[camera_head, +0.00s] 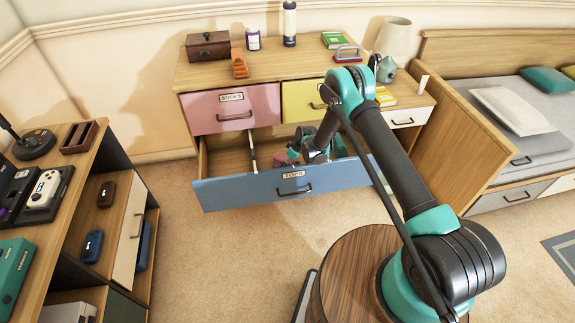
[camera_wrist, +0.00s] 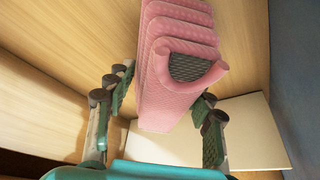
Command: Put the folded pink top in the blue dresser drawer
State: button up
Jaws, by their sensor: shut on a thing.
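The blue drawer (camera_head: 240,190), labelled TOPS, is pulled far out of the dresser. My gripper (camera_head: 291,157) is down inside the drawer space, behind the front panel. The folded pink top (camera_wrist: 182,75) stands on edge between my fingers in the wrist view, its layers stacked. My gripper (camera_wrist: 165,97) is shut on it. In the head view only a small pink bit shows beside the gripper, and the arm and drawer front hide the rest. Whether the top touches the drawer floor cannot be told.
A pink SOCKS drawer (camera_head: 232,108) and a yellow drawer (camera_head: 301,101) above are shut. A pale divider (camera_head: 253,152) stands inside the open drawer. A bed (camera_head: 520,150) is at right and a desk (camera_head: 60,190) at left.

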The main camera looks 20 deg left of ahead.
jog(key=shift+f, duration=0.65)
jog(key=o, duration=1.2)
jog(key=shift+f, duration=0.1)
jog(key=shift+o, duration=0.2)
